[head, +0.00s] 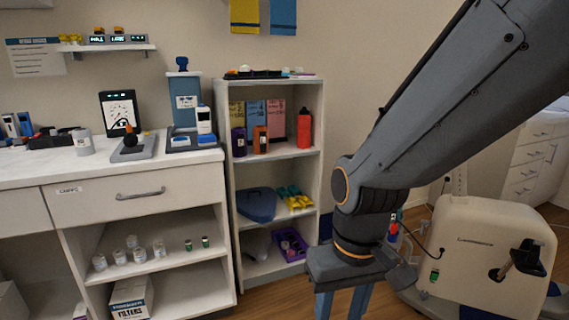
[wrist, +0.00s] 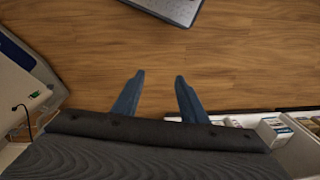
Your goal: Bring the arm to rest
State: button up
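My arm reaches down from the upper right in the head view, with its wrist bent downward. My gripper (head: 340,307) points at the floor, its blue fingers partly cut off by the bottom edge of the picture. In the wrist view my gripper (wrist: 158,78) shows two blue fingers spread apart. Nothing is between them, only wooden floor (wrist: 235,60) beyond and below. The gripper touches nothing that I can see.
A cream machine (head: 485,245) stands right of my gripper. An open shelf unit (head: 229,190) and a counter with a drawer (head: 85,200) stand to the left. White drawers (head: 535,160) are at the far right. Floor is clear below the fingers.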

jog(key=s+d+r+m+p, duration=0.2)
jog(key=d+r+p, duration=0.8)
jog(key=p, duration=0.5)
notch_tip(320, 180, up, 3)
jog(key=shift+s+f+m+h+p, duration=0.1)
jog(key=shift+s+m+h+p, duration=0.1)
jog(key=shift+m+h+p, duration=0.15)
jog(key=shift+d, duration=0.1)
jog(key=shift+c, duration=1)
jog(key=shift+d, duration=0.1)
